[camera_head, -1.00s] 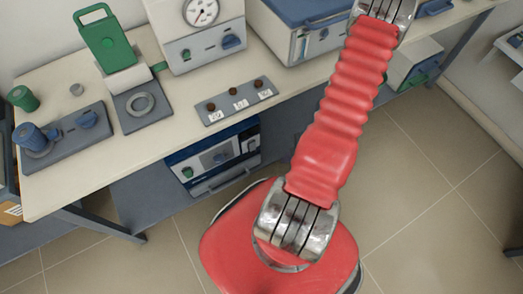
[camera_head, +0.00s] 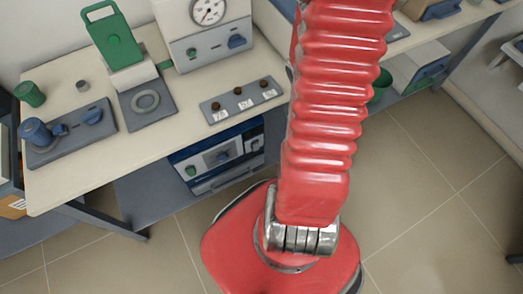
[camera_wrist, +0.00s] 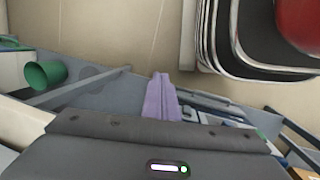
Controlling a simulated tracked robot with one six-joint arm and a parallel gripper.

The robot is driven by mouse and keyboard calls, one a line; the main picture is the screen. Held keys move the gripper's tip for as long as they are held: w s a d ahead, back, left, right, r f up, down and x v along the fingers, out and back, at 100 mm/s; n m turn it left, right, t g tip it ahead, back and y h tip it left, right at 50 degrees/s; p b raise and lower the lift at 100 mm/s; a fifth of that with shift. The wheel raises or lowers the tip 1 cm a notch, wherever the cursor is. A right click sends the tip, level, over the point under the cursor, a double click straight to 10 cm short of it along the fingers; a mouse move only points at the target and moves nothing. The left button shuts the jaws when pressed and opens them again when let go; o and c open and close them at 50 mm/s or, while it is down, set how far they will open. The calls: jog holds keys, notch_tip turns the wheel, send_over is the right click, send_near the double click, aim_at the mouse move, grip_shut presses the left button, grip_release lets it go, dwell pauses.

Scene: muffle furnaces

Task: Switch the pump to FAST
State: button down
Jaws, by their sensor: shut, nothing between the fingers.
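The unit with a round gauge (camera_head: 207,25) stands on the bench in the head view, with a green knob and a blue knob on its front. A blue and white unit (camera_head: 218,158) stands below the bench top, with a green knob at left and a dark selector at right. No label names the pump, and no FAST mark is readable. My gripper (camera_wrist: 161,82) shows in the wrist view as two pale purple fingers shut together, empty. It is outside the head view, and I see it touching nothing.
The bench top (camera_head: 60,185) carries a plate with three dark knobs (camera_head: 240,98), a green-handled device (camera_head: 115,38) and a blue-knobbed base (camera_head: 75,132). A green pot (camera_wrist: 45,73) shows at left in the wrist view. Tiled floor (camera_head: 430,200) is open at right.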

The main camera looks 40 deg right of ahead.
jog(key=w+a+r+t, duration=0.3)
jog(key=a+r, duration=1.1)
jog(key=w+a+r+n+t+y, duration=0.1)
jog(key=w+a+r+t, duration=0.3)
jog(key=a+r, duration=1.1)
jog(key=shift+w+r+y, duration=0.15)
jog(key=shift+r+y, duration=0.15)
